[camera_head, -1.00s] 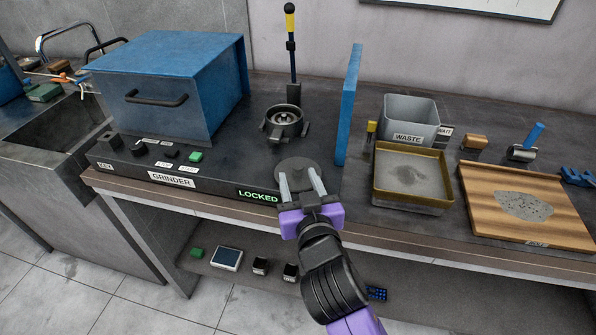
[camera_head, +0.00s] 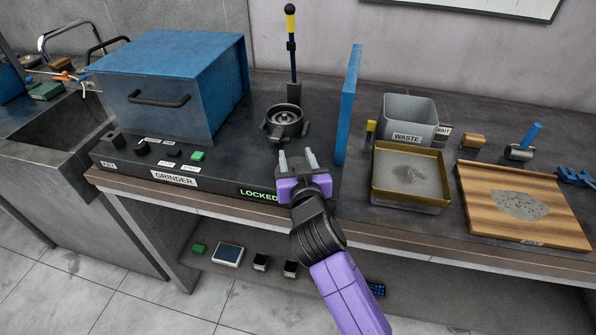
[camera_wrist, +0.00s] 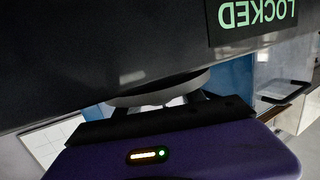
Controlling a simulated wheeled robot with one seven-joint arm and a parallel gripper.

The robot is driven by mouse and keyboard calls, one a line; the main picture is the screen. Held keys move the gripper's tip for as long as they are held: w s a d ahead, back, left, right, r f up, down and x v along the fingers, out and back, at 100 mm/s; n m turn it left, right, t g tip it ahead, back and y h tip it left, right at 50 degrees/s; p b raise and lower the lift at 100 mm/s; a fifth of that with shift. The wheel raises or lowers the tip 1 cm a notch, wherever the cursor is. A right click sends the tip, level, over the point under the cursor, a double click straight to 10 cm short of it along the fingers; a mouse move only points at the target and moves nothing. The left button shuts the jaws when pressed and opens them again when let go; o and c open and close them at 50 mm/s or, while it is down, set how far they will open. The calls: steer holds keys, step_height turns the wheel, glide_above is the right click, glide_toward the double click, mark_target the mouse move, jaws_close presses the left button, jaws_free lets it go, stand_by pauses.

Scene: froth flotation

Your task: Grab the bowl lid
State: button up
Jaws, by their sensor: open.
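A round grey disc, which looks like the bowl lid (camera_wrist: 158,92), shows edge-on just past my gripper in the wrist view. In the head view it is largely hidden by my gripper. My gripper (camera_head: 297,160) is open, low over the front of the dark bench unit, its two pale fingers pointing toward the back. The lid lies at or between the fingers; I cannot tell whether they touch it. The round metal grinder bowl (camera_head: 285,121) stands uncovered behind my gripper, beneath the yellow-topped lever (camera_head: 291,45).
A blue grinder housing (camera_head: 172,85) stands left, with a LOCKED display (camera_head: 258,194) on the unit's front. A blue upright panel (camera_head: 348,105) rises to the right. Beyond it are a waste bin (camera_head: 408,118), a yellow-rimmed tray (camera_head: 411,202) and a wooden board (camera_head: 475,195).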

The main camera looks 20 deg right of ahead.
steer(key=shift+c, duration=0.3)
jaws_close()
steer(key=shift+r, duration=0.15)
